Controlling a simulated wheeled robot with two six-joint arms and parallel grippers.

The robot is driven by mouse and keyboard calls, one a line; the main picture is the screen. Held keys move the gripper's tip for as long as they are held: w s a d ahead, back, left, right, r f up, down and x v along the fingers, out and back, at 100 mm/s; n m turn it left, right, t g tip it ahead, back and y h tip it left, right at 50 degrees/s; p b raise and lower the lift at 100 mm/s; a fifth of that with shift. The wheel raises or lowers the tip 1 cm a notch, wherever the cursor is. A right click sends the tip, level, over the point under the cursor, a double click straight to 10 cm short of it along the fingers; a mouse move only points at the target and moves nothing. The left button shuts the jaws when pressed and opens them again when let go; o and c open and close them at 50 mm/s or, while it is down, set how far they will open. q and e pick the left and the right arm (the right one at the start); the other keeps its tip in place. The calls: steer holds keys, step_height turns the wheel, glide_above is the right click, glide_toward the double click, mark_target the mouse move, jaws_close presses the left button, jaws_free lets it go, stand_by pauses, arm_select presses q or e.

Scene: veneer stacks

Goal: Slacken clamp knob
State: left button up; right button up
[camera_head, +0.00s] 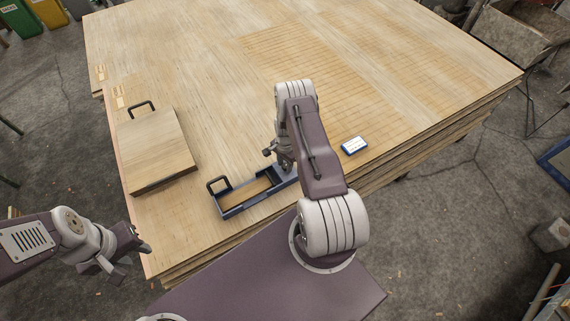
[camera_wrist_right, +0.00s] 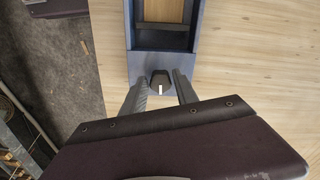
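The clamp knob (camera_wrist_right: 159,82) is a small dark knob with a white mark, at the near end of a blue frame (camera_wrist_right: 129,25) in the right wrist view. My right gripper (camera_wrist_right: 159,84) is open, with one finger on each side of the knob and a visible gap to it. In the head view the blue frame (camera_head: 240,206) lies on the wood stack; my right arm hides the knob and the fingers there. My left gripper (camera_head: 141,246) hangs off the stack's near left edge; its finger opening is unclear.
A thick wooden block (camera_head: 155,150) with a black handle sits left on the veneer stack (camera_head: 200,60). A blue and white box (camera_head: 355,146) lies right of my right arm. The far part of the stack is clear. Bins (camera_head: 48,12) stand at the top left.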

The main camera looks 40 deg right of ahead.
jaws_close()
